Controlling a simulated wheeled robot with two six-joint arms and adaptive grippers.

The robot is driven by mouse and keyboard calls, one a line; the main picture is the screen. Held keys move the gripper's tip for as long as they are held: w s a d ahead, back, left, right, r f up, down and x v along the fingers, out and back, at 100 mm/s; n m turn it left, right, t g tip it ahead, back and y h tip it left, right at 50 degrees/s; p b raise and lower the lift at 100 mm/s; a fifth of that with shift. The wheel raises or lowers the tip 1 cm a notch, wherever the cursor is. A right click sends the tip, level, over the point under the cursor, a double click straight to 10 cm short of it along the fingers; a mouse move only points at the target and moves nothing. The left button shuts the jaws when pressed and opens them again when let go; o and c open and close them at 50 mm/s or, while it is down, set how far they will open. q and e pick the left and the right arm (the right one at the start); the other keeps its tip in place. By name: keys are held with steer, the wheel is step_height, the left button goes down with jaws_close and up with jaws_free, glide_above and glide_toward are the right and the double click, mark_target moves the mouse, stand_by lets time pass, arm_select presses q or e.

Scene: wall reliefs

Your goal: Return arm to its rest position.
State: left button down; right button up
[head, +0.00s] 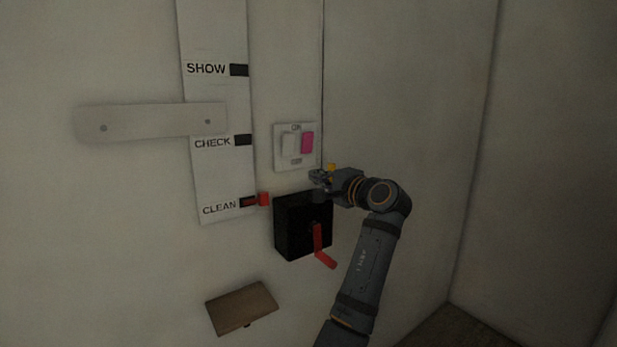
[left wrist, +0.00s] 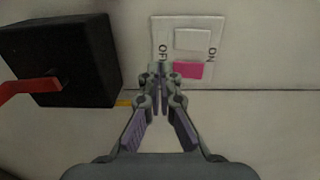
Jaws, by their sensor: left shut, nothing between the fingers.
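My left arm reaches up from the bottom of the head view, and its gripper (head: 316,177) is near the wall, just below the switch plate (head: 279,157). The gripper also shows in the left wrist view (left wrist: 160,78), with its fingers together and nothing between them. The fingertips overlap the plate's edge in that view; I cannot tell whether they touch it. The plate, marked ON and OFF, carries a white rocker (head: 289,144) and a pink rocker (head: 307,142). My right gripper is in neither view.
Below the gripper is a black box (head: 290,230) with a red lever (head: 319,240). To the left is a strip (head: 214,172) marked SHOW, CHECK and CLEAN, with a red knob (head: 263,199) by CLEAN. A grey bar (head: 150,121) and brown panel (head: 241,308) are on the wall. The right wall is bare.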

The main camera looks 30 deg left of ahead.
arm_select(q)
steer(key=shift+s+d, duration=0.2)
steer(key=shift+d, duration=0.25)
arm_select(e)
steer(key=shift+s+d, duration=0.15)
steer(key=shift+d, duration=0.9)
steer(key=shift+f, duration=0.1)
